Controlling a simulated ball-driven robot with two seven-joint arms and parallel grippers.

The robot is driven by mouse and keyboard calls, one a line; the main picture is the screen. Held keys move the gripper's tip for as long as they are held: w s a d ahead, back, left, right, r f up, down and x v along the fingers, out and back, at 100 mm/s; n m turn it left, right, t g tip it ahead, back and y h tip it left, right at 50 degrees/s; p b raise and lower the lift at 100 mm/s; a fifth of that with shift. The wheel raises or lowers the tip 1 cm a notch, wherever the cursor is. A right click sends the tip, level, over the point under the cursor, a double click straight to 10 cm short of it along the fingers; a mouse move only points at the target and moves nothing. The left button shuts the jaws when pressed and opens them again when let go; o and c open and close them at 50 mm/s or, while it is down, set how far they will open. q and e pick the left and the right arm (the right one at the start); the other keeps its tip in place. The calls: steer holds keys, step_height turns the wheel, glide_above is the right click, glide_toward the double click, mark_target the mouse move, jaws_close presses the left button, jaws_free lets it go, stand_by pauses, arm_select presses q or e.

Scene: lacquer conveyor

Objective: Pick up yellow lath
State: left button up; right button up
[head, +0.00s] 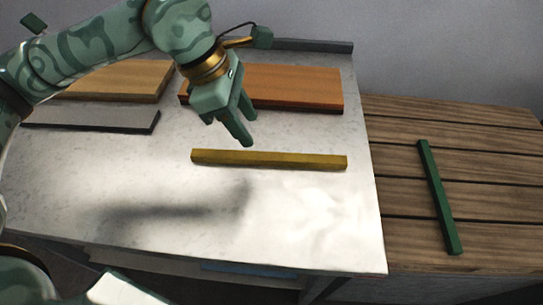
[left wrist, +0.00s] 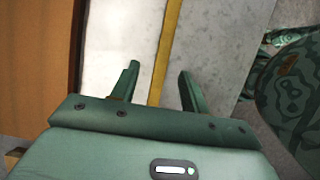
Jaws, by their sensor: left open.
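The yellow lath (head: 270,159) lies flat on the pale worktop, running left to right in the head view. In the left wrist view the yellow lath (left wrist: 164,60) runs away from me and passes between the two fingers in the picture. My left gripper (head: 246,126) is open and empty, above the worktop and a little behind the lath's middle. Its open fingers (left wrist: 157,82) also show in the left wrist view. My right gripper is not clearly in view.
An orange-brown board (head: 290,88) lies just behind the lath. A tan board (head: 125,80) and a grey board (head: 90,117) lie at the back left. A green lath (head: 438,195) rests on the slatted wooden surface (head: 490,160) to the right. The worktop's front (head: 300,225) is clear.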

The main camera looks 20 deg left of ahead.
mark_target(268, 156)
arm_select(q)
steer(key=x, duration=0.3)
steer(key=shift+s+b, duration=0.1)
steer(key=shift+b, duration=0.25)
steer(key=x, duration=0.1)
steer(key=b+x, duration=0.1)
steer(key=x, duration=0.1)
steer(key=b+x, duration=0.1)
steer(key=shift+s+d+f, duration=0.15)
steer(key=shift+d+f, duration=0.1)
steer(key=shift+d, duration=0.1)
steer(key=shift+d+f, duration=0.15)
steer(key=shift+f, duration=0.1)
steer(key=shift+r, duration=0.15)
jaws_close()
